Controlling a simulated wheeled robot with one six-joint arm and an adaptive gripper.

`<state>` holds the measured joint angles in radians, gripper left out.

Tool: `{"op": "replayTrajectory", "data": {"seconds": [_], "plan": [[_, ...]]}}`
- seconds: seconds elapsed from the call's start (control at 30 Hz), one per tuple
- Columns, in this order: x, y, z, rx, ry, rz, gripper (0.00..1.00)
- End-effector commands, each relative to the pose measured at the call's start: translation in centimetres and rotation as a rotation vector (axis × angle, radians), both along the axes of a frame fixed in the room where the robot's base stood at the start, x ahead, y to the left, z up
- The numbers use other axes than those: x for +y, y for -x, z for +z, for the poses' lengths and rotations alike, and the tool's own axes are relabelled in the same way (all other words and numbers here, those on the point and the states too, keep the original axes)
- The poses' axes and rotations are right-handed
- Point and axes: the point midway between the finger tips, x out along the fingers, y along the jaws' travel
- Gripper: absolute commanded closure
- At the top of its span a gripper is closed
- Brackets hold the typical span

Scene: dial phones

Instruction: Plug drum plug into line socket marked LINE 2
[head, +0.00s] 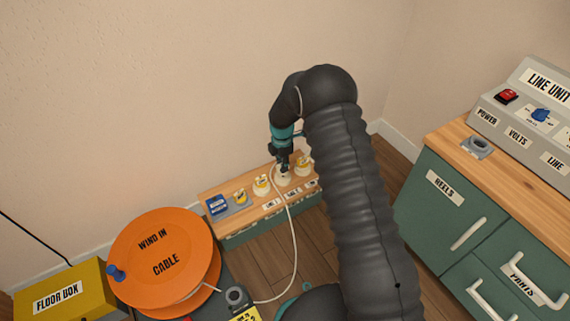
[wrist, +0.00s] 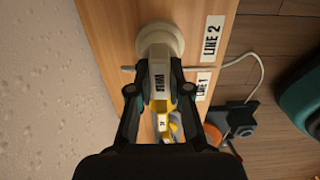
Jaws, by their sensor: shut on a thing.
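My gripper (head: 284,165) is shut on the drum plug (wrist: 158,80), a pale plug with a small printed label, partly covered by the fingers (wrist: 158,92). It is over the middle of the cream round sockets on the low wooden bench. In the wrist view the plug lines up with the round LINE 2 socket (wrist: 160,39), beside the LINE 2 label (wrist: 212,37). The plug's front end meets or overlaps the socket; I cannot tell how far it is in. Its white cable (head: 294,240) runs down to the orange drum (head: 160,255).
Neighbouring sockets with yellow parts (head: 262,185) (head: 303,167) stand close on both sides. A blue box (head: 217,205) is at the bench's left end. A yellow floor box (head: 60,296) is lower left. The line unit (head: 525,110) stands on a green cabinet at right. The wall is close behind.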

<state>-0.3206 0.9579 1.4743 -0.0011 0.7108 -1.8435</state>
Motion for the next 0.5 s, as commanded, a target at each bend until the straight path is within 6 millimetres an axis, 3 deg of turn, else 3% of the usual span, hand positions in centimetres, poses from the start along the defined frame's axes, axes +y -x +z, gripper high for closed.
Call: {"op": "replayTrajectory", "data": {"seconds": [0.5], "plan": [[0.01, 0.01, -0.98, 0.0, 0.0, 0.0, 1.0]]}}
